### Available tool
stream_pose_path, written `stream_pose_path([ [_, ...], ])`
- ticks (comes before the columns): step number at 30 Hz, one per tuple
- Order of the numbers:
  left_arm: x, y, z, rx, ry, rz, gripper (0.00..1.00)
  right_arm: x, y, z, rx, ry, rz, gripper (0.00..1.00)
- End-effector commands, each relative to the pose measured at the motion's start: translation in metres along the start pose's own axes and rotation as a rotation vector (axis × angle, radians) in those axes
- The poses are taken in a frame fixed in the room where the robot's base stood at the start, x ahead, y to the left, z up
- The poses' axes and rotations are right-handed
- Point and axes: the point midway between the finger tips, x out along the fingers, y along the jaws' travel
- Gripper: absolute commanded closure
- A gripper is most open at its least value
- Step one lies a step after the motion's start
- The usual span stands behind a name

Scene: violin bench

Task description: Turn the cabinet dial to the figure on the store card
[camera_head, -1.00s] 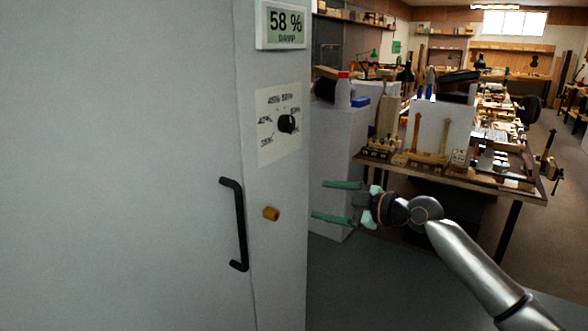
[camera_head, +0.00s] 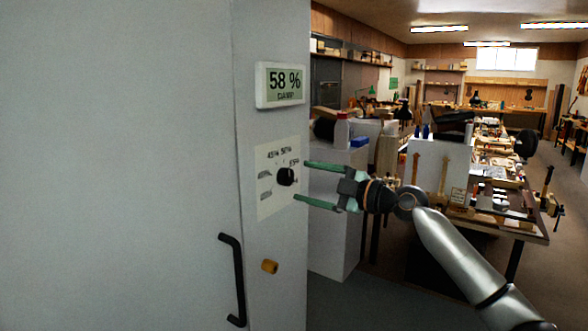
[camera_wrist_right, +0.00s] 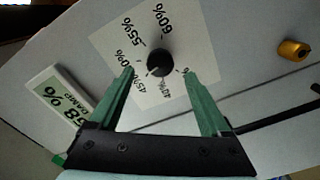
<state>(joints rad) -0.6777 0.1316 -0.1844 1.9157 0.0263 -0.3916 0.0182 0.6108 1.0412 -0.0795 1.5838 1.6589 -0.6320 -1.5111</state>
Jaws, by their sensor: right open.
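The black cabinet dial (camera_head: 286,176) sits on a white printed scale plate (camera_head: 266,205) on the cabinet's narrow face. In the right wrist view the dial (camera_wrist_right: 160,62) shows between and beyond the fingertips, with 45%, 55% and 60% among the figures around it; I cannot tell its exact setting. My right gripper (camera_head: 304,181) is open and empty, its green fingers pointing at the dial from the right, apart from it. It also shows in the right wrist view (camera_wrist_right: 158,75). A display (camera_head: 281,85) above reads 58 % DAMP. I see no store card. My left gripper is out of view.
A black door handle (camera_head: 238,280) and an orange-yellow knob (camera_head: 270,267) stick out of the cabinet below the dial. A white pedestal (camera_head: 335,225) stands behind my right gripper. A cluttered workbench (camera_head: 505,225) is at the right.

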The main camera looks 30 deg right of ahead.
Motion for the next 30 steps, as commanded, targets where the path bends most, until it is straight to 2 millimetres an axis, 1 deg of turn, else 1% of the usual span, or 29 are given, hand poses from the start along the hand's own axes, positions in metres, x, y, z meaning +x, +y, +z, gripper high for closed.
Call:
stream_pose_path([
  [1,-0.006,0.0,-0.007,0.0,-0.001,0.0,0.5,0.009,0.005,-0.003,0.005,0.002,0.003,0.19],
  [3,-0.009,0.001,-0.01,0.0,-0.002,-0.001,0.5,0.02,0.005,-0.003,0.004,0.002,0.003,0.19],
  [6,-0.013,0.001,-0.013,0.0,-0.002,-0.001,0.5,0.033,0.003,-0.001,0.003,0.001,0.002,0.19],
  [9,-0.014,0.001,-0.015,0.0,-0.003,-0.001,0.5,0.041,0.002,-0.001,0.002,0.0,0.001,0.19],
  [13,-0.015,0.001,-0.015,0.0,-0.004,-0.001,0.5,0.045,0.0,0.0,0.001,-0.001,0.0,0.19],
  [20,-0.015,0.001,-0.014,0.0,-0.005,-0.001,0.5,0.045,-0.001,0.001,0.001,-0.001,0.0,0.19],
  [30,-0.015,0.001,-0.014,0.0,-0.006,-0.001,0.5,0.045,-0.001,0.001,0.001,-0.001,0.0,0.57],
])
